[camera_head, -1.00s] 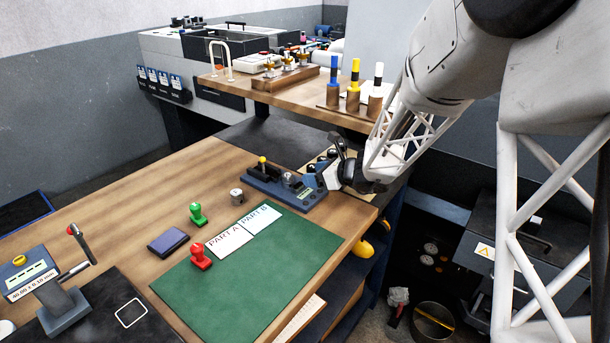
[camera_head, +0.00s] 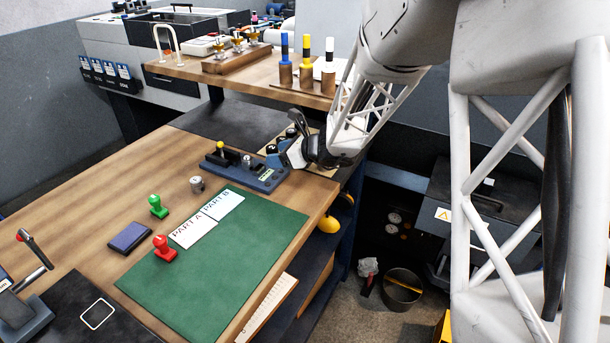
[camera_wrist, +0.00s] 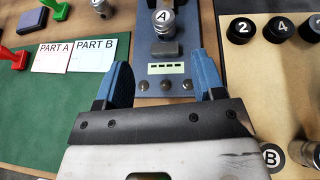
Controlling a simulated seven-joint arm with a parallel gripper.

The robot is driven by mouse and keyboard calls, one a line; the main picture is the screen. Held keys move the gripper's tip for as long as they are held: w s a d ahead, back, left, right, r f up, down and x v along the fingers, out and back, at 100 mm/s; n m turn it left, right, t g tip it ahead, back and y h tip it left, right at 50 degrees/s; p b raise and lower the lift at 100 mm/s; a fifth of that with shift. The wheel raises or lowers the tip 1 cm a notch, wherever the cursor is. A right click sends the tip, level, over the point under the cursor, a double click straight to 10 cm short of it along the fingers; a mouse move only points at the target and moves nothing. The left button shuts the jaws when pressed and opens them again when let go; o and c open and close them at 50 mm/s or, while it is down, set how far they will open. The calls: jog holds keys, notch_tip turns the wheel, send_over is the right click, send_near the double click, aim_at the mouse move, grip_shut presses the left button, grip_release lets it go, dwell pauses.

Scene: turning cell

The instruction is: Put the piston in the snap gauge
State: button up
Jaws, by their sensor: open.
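A short silver cylinder, which looks like the piston (camera_head: 197,184), stands on the wood table beyond the green mat. It is partly in the wrist view (camera_wrist: 101,8), at the top edge. A long blue gauge (camera_head: 268,178) with a small display and a yellow knob lies to its right. I cannot tell for certain whether this is the snap gauge. My gripper (camera_wrist: 160,78) is open and empty, its blue fingers spread over the near end of this gauge.
Capped cylinders marked 2, 4 and B (camera_wrist: 271,157) stand on a tan board at right. Green (camera_head: 158,206) and red (camera_head: 164,248) stamps, a dark pad (camera_head: 130,237) and PART A/PART B cards lie left. A lever device (camera_head: 22,318) is cut off lower left.

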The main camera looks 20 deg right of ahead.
jog(key=s+a+r+n+g+h, duration=0.1)
jog(key=s+a+r+n+g, duration=0.2)
jog(key=s+n, duration=0.55)
jog(key=s+a+r+n+g+h, duration=0.1)
jog(key=s+r+n+g, duration=0.3)
jog(key=s, duration=0.8)
jog(key=s+d+r+n+h, duration=0.2)
jog(key=s+n, duration=0.4)
jog(key=s, duration=0.3)
jog(key=s+d+r+n+t+h, duration=0.1)
jog(key=s+d+n+h, duration=0.4)
jog(key=s, duration=0.5)
jog(key=shift+d+r+n+h, duration=0.2)
jog(key=shift+r+n+h, duration=0.45)
jog(key=shift+n, duration=0.4)
